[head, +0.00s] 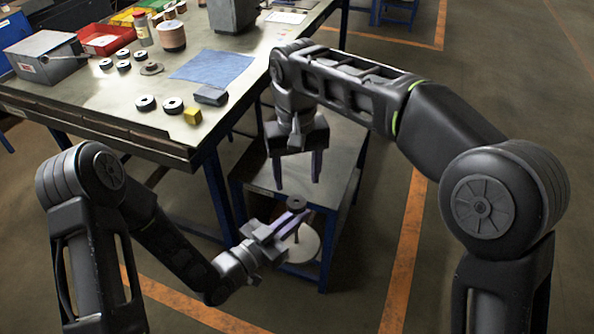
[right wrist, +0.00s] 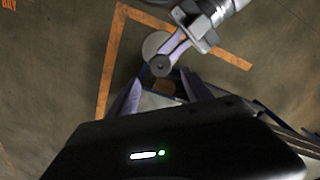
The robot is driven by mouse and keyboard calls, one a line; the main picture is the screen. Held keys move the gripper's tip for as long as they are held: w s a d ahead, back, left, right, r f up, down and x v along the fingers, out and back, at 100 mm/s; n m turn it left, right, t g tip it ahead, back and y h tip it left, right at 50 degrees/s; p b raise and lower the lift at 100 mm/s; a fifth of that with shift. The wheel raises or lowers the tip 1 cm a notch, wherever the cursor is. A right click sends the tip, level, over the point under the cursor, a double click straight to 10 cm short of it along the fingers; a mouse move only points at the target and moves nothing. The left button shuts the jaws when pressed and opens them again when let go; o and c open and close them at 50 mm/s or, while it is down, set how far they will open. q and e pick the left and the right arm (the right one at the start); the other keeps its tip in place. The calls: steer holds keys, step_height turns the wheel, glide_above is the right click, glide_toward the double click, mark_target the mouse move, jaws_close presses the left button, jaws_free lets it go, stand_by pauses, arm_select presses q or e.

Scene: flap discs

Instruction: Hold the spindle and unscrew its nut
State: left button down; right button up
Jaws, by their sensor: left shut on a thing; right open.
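The spindle (head: 297,233) stands upright over the low stand at the front, with a pale round disc (head: 306,245) low on it. Its dark round nut (head: 298,203) is at the top and also shows in the right wrist view (right wrist: 160,66). My left gripper (head: 290,216) comes in from the lower left and is shut on the spindle just below the nut. My right gripper (head: 297,183) points down above the nut, open and empty, its two fingers apart. In the right wrist view the nut lies beyond the right gripper's fingertips. The left fingers hide part of the spindle.
The workbench (head: 120,120) at the left holds several dark discs, a blue cloth (head: 212,66), a yellow block (head: 192,116), a grey block (head: 210,95) and a grey metal box (head: 45,58). The low stand (head: 340,165) is bare behind my grippers. Floor to the right is clear.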

mark_target(298, 202)
steer(key=m, duration=0.2)
steer(key=shift+r+m, duration=0.3)
steer(key=shift+r, duration=0.1)
steer(key=shift+f, duration=4.05)
steer(key=shift+c, duration=0.5)
jaws_close()
steer(key=n, duration=0.7)
steer(key=shift+d, duration=0.1)
steer(key=shift+r, duration=0.15)
